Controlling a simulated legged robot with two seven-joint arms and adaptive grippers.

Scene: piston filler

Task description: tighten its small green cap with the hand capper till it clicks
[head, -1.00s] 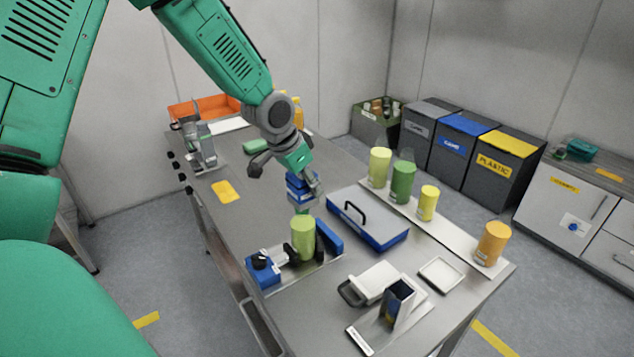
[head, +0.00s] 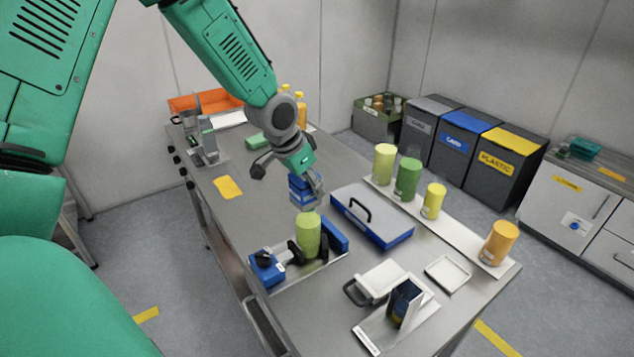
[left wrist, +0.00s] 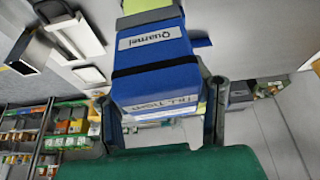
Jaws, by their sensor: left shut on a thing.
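My left gripper (head: 306,180) is shut on a blue block-like tool with a grey lower end, which looks like the hand capper (head: 300,190). In the left wrist view the capper (left wrist: 155,65) shows a white label and a black band between the fingers (left wrist: 163,112). A lime-green container (head: 308,236) stands upright in a blue and black clamp fixture (head: 268,268). The capper is just behind or above its top in the head view; I cannot tell whether they touch. A lime surface (left wrist: 140,5) shows past the tool's end. No small green cap can be made out. My right gripper is out of view.
A blue and grey case (head: 372,215) lies right of the fixture. Green, yellow and orange containers stand on a white strip (head: 462,242) along the right edge. A white tray (head: 447,274) and a dark-blue open holder (head: 403,302) are in front.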

